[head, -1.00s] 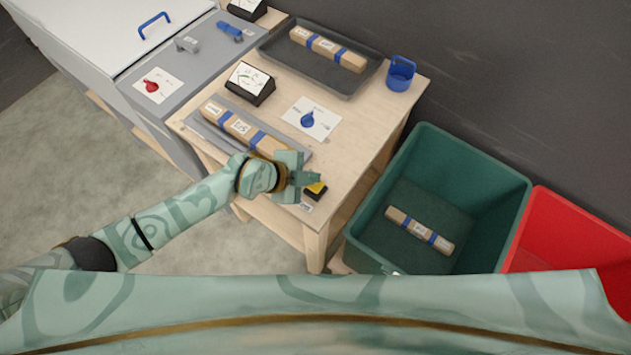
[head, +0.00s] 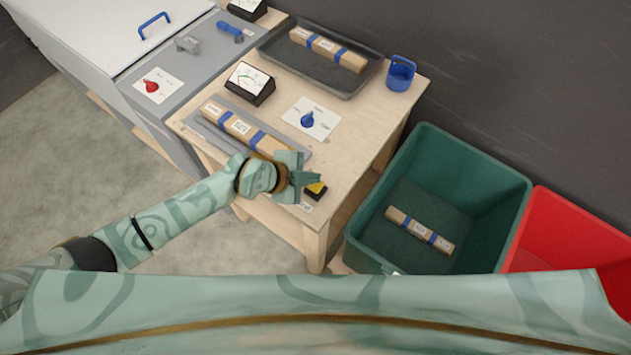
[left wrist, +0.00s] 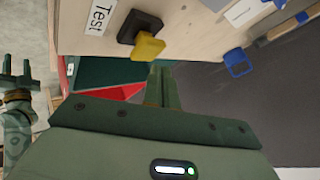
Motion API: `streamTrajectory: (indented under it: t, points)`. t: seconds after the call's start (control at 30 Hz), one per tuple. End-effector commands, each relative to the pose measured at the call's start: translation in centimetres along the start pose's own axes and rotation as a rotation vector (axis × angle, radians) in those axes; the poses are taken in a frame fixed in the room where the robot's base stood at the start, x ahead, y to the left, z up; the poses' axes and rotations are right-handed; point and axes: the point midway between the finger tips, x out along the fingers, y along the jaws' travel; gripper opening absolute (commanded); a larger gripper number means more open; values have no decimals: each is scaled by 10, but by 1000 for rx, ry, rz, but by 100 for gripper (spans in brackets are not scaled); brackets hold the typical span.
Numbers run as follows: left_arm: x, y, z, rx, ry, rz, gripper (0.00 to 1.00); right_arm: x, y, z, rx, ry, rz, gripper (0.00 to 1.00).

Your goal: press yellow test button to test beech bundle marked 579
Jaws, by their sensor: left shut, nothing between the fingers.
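The yellow test button (head: 316,187) on its black base shows partly behind my left gripper (head: 312,180) near the table's front corner. In the left wrist view the yellow button (left wrist: 148,46) stands beside a "Test" label (left wrist: 100,17). My left gripper's fingers (left wrist: 162,85) are shut and empty, with their tips close to the button; I cannot tell whether they touch. A beech bundle (head: 268,145) with blue bands lies on a grey plate; its label is too small to read surely. My right gripper (left wrist: 17,68) shows open at the left of the left wrist view.
A meter (head: 250,82) and a blue dial (head: 308,119) are behind the bundle. A dark tray (head: 280,63) holds another bundle (head: 327,48). A green bin (head: 478,165) with a bundle (head: 419,230) and a red bin (head: 575,235) stand to the right.

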Motion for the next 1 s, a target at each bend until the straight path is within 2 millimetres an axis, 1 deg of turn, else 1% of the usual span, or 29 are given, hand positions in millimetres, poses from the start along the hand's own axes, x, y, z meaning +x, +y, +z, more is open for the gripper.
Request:
streamTrajectory:
  t: [0.27, 0.53, 1.0]
  points:
    - [0, 0, 0, 0, 0, 0, 0, 0, 0, 0, 0, 0, 0, 36]
    - [6, 4, 4, -1, 0, 1, 0, -1, 0, 0, 0, 0, 0, 36]
    - [7, 5, 5, -1, 0, 0, 0, 0, 0, 0, 0, 0, 0, 36]
